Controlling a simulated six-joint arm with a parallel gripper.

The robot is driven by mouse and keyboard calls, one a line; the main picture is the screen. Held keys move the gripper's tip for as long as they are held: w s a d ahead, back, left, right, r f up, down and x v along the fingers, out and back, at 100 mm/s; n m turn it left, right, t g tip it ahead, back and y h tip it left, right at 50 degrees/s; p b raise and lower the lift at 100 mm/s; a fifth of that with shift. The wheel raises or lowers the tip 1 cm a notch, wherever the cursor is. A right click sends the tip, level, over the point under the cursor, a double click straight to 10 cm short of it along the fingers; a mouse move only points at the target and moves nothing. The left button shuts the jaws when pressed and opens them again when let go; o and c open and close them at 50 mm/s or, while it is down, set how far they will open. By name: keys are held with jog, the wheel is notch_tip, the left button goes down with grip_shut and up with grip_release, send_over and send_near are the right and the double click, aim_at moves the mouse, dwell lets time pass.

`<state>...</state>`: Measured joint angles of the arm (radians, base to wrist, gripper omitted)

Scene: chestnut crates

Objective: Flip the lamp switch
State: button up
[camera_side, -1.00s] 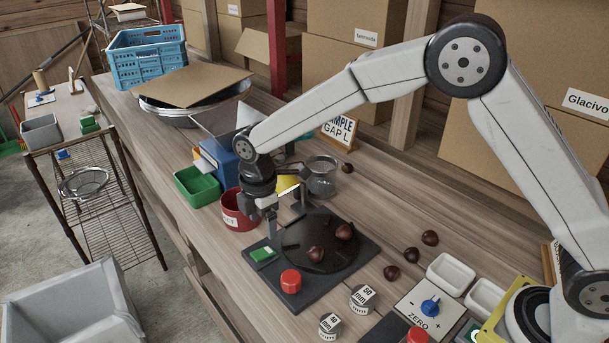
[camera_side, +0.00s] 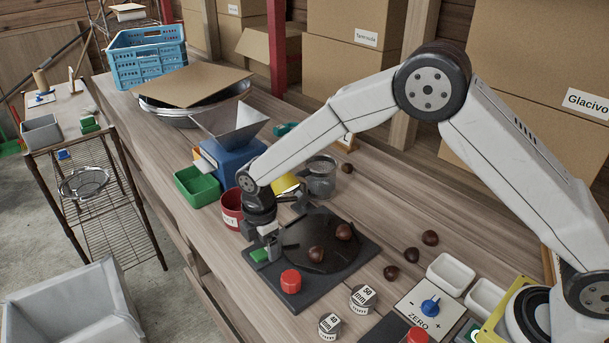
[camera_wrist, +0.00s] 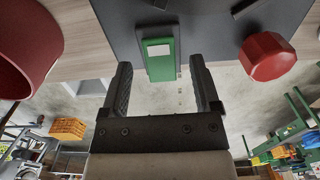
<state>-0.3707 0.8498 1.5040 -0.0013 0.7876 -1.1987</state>
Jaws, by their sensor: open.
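A green switch with a pale panel (camera_wrist: 159,58) sits on the dark base plate (camera_wrist: 215,25) in the wrist view. In the side view the green switch (camera_side: 259,256) is at the left corner of the plate (camera_side: 345,272), partly behind my gripper (camera_side: 271,248). My gripper is open and empty. In the wrist view its two fingers (camera_wrist: 161,75) stand on either side of the switch's near end, with a gap showing on each side. I cannot tell whether the fingertips touch the plate. No lamp is clearly identifiable.
A red knob (camera_side: 291,281) stands on the plate beside the switch. A dark round disc (camera_side: 325,262) bears two chestnuts. A red mug (camera_side: 231,210) and green bin (camera_side: 197,187) stand close behind my gripper. Weights (camera_side: 362,298) lie in front.

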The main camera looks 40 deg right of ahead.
jog(key=shift+f, duration=0.6)
grip_shut()
jog(key=shift+a+h, duration=0.15)
jog(key=shift+h, duration=0.15)
jog(key=shift+a+h, duration=0.15)
jog(key=shift+h, duration=0.75)
jog(key=shift+a+h, duration=0.15)
jog(key=shift+h, duration=0.75)
grip_release()
